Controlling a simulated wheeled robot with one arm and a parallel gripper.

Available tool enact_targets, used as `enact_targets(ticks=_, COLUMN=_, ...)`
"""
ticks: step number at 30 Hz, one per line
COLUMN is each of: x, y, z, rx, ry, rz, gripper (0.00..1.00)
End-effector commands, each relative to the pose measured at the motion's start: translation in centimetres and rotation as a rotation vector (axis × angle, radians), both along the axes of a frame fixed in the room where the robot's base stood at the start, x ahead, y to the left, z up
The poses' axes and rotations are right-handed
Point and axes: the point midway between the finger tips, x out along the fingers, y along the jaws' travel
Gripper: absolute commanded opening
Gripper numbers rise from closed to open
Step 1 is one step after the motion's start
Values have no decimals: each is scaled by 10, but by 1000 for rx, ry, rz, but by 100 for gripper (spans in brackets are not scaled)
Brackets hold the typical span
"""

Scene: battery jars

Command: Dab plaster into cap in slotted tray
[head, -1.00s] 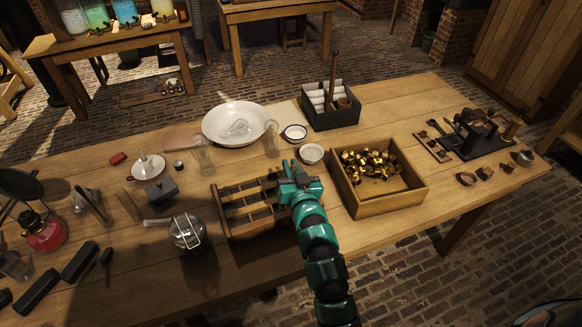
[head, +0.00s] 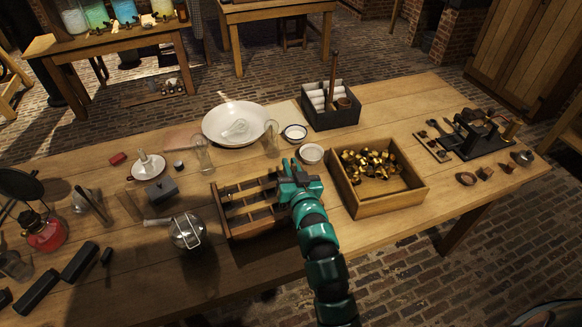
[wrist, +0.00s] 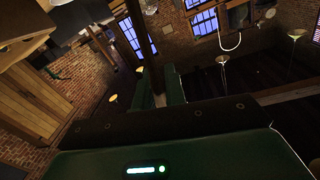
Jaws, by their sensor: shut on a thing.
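The slotted wooden tray (head: 222,222) stands at the middle front of the table, with small dark pieces in some slots. My teal gripper (head: 291,168) is over its right end and hides part of it. I cannot make out the cap in the tray. Just behind the gripper is a small white bowl (head: 311,153); a dark-rimmed one (head: 295,133) stands beyond it. I cannot tell which holds plaster.
A wooden box of brass parts (head: 375,208) stands close right of my gripper. Behind are a dark rack (head: 331,122), a wide white pan (head: 212,136) and upright glasses (head: 202,155). A round wire-caged vessel (head: 187,231) stands left of the tray.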

Motion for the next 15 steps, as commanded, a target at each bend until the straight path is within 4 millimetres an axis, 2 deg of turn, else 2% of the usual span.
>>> enact_targets(ticks=15, x=0, y=0, z=30, rx=2, ry=-3, rz=0, gripper=0)
